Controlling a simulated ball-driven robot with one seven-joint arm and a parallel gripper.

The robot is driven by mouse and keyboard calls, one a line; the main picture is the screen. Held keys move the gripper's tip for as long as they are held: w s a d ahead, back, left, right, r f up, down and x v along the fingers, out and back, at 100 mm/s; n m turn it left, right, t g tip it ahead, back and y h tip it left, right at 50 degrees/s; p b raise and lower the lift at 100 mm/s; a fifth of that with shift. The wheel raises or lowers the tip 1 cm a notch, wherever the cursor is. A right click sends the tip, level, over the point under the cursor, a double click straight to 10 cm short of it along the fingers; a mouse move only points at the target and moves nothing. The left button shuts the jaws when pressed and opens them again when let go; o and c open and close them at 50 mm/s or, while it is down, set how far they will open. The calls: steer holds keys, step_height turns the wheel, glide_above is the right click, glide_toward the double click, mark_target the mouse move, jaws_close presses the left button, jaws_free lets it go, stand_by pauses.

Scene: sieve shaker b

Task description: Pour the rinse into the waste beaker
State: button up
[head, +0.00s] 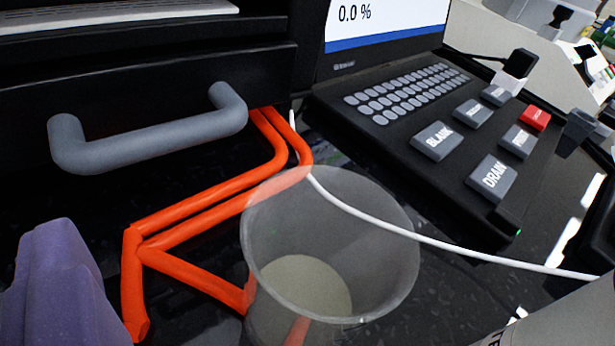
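A translucent, frosted beaker (392,240) stands at the bottom middle, its open rim facing me. A pale beige, rounded patch shows low inside it; I cannot tell whether this is liquid or its bottom. No label shows, so I cannot tell whether it is the waste beaker or holds the rinse. A pale grey rounded thing (565,325) with partly cut-off dark lettering enters at the bottom right corner; I cannot tell what it is. No part I can be sure is my gripper shows, and no pouring stream is seen.
Orange tubing (195,205) bends across the dark bench behind and left of the beaker. A white cable (440,243) runs right. A black instrument carries a grey handle (150,138). A keypad console (400,120) stands behind right. A purple object (55,290) is at lower left.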

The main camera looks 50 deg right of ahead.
steer(key=f+b, duration=0.1)
steer(key=b, duration=0.1)
steer(key=d+f+m+b, duration=0.1)
steer(key=f+b, duration=0.1)
steer(key=shift+d+m+y+b, duration=0.15)
steer(key=shift+m+y+b, duration=0.15)
steer(key=shift+y+b, duration=0.1)
steer(key=shift+d+r, duration=0.1)
steer(key=shift+r, duration=0.25)
steer(key=shift+d+r+m+y, duration=0.3)
steer(key=shift+d+m+y, duration=0.15)
steer(key=shift+m, duration=0.25)
steer(key=d+r+m+p, duration=0.1)
steer(key=r+p, duration=0.1)
steer(key=d+r+m+y+p, duration=0.1)
steer(key=r+m+p, duration=0.1)
steer(key=shift+d+y, duration=0.15)
steer(key=shift+y, duration=0.1)
steer(key=shift+f+m+t, duration=0.2)
steer(key=shift+m+t, duration=0.1)
steer(key=shift+m, duration=0.2)
steer(key=shift+r+m+t+y+p, duration=0.3)
steer(key=shift+r+m+y+p, duration=0.35)
steer(key=shift+m+p, duration=0.7)
